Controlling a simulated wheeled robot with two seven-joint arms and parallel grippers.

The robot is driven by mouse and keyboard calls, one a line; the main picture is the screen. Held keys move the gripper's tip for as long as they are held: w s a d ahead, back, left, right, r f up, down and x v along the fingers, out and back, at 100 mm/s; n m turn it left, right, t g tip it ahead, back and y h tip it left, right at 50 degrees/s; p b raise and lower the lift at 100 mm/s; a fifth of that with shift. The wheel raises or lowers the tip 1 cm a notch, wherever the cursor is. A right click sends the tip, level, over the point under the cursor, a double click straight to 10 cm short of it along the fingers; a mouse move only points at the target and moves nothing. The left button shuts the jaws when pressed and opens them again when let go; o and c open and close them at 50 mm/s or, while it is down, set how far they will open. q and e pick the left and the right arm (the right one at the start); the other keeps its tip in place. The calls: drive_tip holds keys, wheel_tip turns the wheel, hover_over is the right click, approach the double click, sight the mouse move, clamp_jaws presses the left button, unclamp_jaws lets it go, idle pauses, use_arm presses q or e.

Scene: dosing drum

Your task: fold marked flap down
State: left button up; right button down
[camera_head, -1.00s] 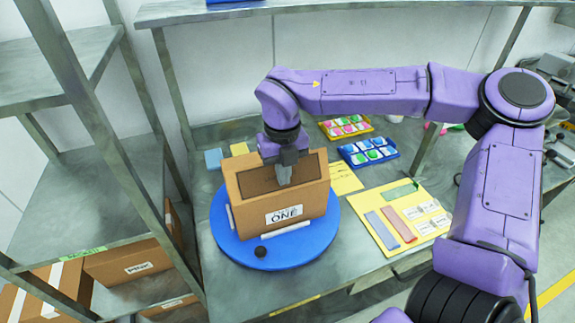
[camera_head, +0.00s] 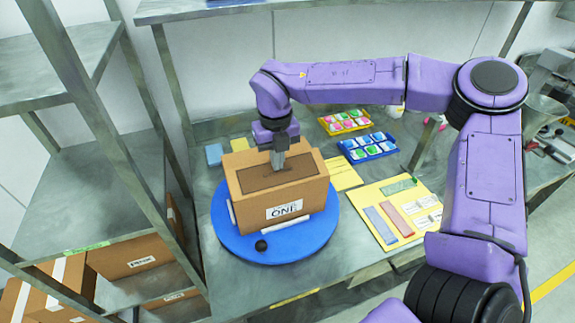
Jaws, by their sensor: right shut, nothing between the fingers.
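A cardboard carton (camera_head: 252,211) with a white label reading "ONE" (camera_head: 284,209) stands on a blue turntable (camera_head: 235,241). Its front flap (camera_head: 285,182), marked with a dark rectangle, now lies over the top, nearly flat. Whether it lies fully flush with the carton cannot be told. My right gripper (camera_head: 278,165) is shut and empty, pointing down at the back part of this flap, touching or just above it. My left gripper is not in view.
White strips and a black knob (camera_head: 261,245) sit on the turntable around the carton. A yellow board (camera_head: 392,236) with coloured strips lies to the right. Yellow (camera_head: 345,121) and blue (camera_head: 368,148) trays stand behind it. A metal shelf rack (camera_head: 95,200) bounds the left.

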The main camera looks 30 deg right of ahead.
drive_tip(key=shift+w+d+f, duration=0.1)
drive_tip(key=shift+w+f, duration=0.35)
drive_tip(key=shift+f, duration=0.05)
drive_tip(key=shift+s, duration=0.1)
drive_tip(key=shift+f, duration=0.15)
drive_tip(key=shift+f+b, duration=0.4)
drive_tip(key=shift+b, duration=0.05)
wheel_tip(320, 180, up, 8)
drive_tip(key=p, duration=0.7)
drive_tip(key=shift+r, duration=0.15)
